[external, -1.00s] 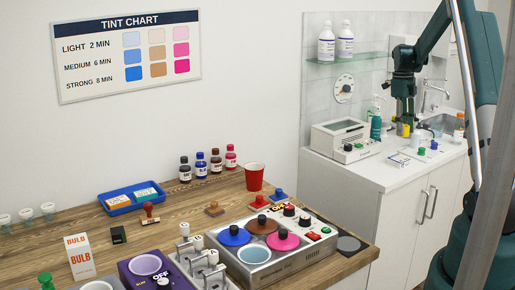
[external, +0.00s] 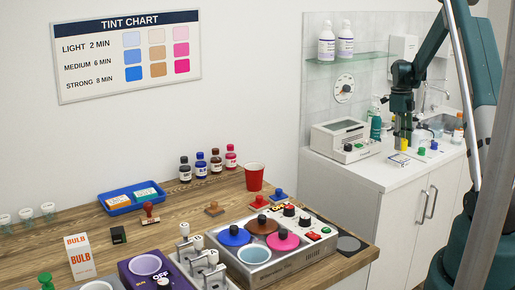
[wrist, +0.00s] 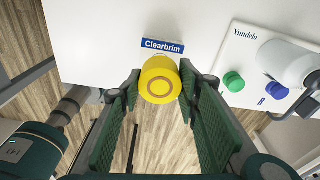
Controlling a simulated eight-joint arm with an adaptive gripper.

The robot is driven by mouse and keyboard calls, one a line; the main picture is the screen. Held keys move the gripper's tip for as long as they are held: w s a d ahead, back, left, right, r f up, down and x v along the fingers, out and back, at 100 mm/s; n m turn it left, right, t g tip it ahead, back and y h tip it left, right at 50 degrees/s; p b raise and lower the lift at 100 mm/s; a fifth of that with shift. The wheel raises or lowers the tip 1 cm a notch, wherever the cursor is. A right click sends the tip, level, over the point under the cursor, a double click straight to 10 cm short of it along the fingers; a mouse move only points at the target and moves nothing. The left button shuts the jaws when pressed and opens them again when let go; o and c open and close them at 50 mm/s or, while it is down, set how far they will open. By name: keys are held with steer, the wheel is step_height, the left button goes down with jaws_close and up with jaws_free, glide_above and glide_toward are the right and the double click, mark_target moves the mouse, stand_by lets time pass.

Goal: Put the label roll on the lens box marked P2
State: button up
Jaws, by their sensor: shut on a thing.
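My gripper (external: 403,137) is over the white counter at the right of the external view. It is shut on a yellow round roll (wrist: 160,79), which I take to be the label roll. In the wrist view the roll shows a tan ring on its face and sits between the tips of my gripper (wrist: 158,84). In the external view the roll (external: 404,144) is small and partly hidden by the fingers. A small white and blue item (external: 398,159) lies on the counter close below it. I can read no P2 mark in either view.
A blue Clearbrim sign (wrist: 163,46) is near the roll in the wrist view. A white Yundelo plate (wrist: 240,42) with green and blue knobs is at right. A white device (external: 345,140) stands left of my gripper. Bottles and a sink are behind.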

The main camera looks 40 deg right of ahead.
steer(key=shift+f, duration=1.9)
steer(key=shift+f, duration=0.2)
steer(key=o, duration=0.9)
steer(key=shift+r, duration=0.15)
steer(key=r, duration=0.4)
steer(key=w+r, duration=0.1)
steer(key=r, duration=0.7)
steer(key=shift+w+a, duration=0.15)
steer(key=shift+w, duration=0.1)
